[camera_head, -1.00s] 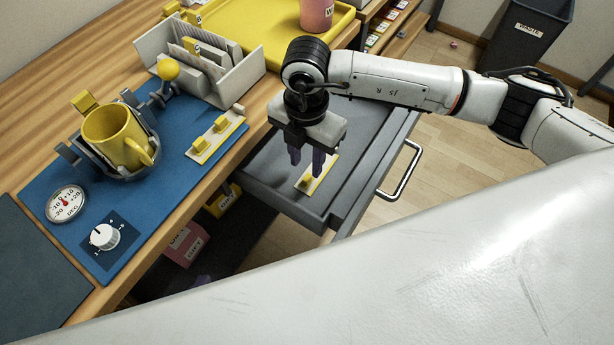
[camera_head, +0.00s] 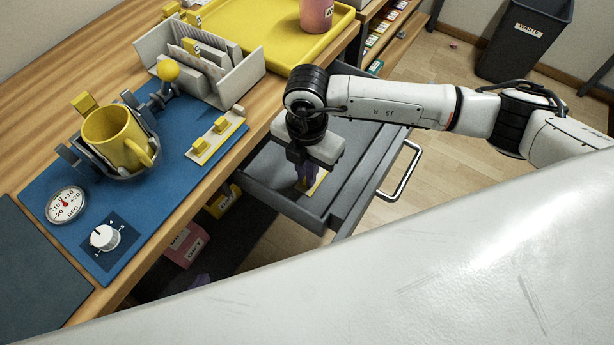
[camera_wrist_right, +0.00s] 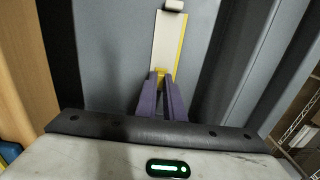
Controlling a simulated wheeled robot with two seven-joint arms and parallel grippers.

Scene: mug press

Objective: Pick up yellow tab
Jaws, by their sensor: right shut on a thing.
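The yellow tab (camera_wrist_right: 161,74) sits at the near end of a pale strip with a yellow edge (camera_wrist_right: 167,42), which lies in the open grey drawer (camera_head: 345,180). In the head view the strip (camera_head: 316,184) is mostly hidden by my right gripper (camera_head: 304,184). In the right wrist view the purple fingers (camera_wrist_right: 162,85) are closed on the tab, one on each side. The strip appears to lie on the drawer floor; I cannot tell whether it has lifted. My left gripper is not in view.
A blue mat (camera_head: 165,195) beside the drawer holds a yellow mug (camera_head: 112,135) in a cradle, a dial, a knob and another strip with yellow tabs (camera_head: 216,138). The drawer's metal handle (camera_head: 404,175) is on the right. A waste bin (camera_head: 525,40) stands on the floor.

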